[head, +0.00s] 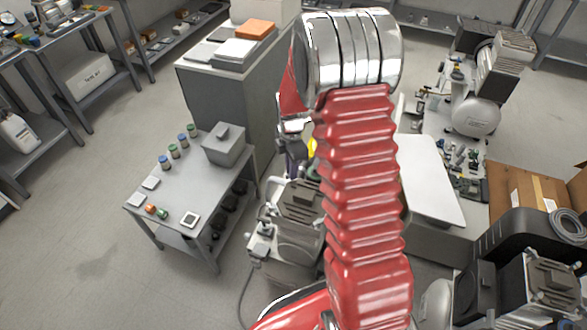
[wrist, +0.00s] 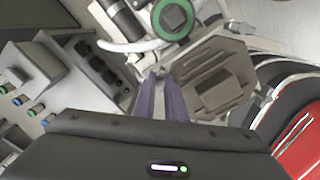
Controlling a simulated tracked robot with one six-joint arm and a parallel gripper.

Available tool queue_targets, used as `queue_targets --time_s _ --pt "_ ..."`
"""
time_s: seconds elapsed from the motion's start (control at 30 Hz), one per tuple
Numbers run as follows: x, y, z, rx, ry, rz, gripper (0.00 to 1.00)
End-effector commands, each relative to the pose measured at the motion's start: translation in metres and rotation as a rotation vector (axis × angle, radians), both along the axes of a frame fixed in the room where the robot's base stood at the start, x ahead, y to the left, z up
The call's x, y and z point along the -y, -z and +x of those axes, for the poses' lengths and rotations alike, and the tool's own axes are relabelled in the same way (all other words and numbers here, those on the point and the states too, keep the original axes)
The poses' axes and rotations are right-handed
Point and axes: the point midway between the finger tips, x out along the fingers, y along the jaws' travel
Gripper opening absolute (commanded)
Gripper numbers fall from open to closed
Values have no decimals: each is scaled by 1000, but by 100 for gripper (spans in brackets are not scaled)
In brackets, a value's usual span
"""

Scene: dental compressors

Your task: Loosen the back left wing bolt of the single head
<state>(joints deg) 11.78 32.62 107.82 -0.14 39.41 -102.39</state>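A compressor head (head: 301,200), a grey-brown finned block, stands just left of my red arm in the head view. It also shows right of centre in the wrist view (wrist: 213,80). My gripper (wrist: 159,76) has two slim purple-grey fingers, close together, with their tips beside the head's left edge. A small pale metal piece shows at the tips; I cannot tell if it is a wing bolt or whether the fingers hold it. In the head view my arm hides much of the gripper and part of the head. No wing bolt can be made out clearly.
A round green-rimmed part (wrist: 173,17) and a white hose (wrist: 125,44) lie close beyond the fingertips. A low grey table (head: 170,205) with jars and a box stands left. A grey cabinet (head: 228,105) stands behind. More compressors (head: 478,115) stand right. Floor at far left is clear.

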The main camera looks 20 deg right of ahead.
Motion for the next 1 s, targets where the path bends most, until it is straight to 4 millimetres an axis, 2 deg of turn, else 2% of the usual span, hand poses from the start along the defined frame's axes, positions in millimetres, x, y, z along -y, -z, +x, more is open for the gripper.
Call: queue_targets --time_s 0.23,0.57,0.77,1.0 --pt "-1 0 0 -1 1 1 27" --pt "-1 -3 0 -2 1 2 27" --pt "-1 -22 0 1 1 1 27" --pt "-1 -63 1 3 1 1 27"
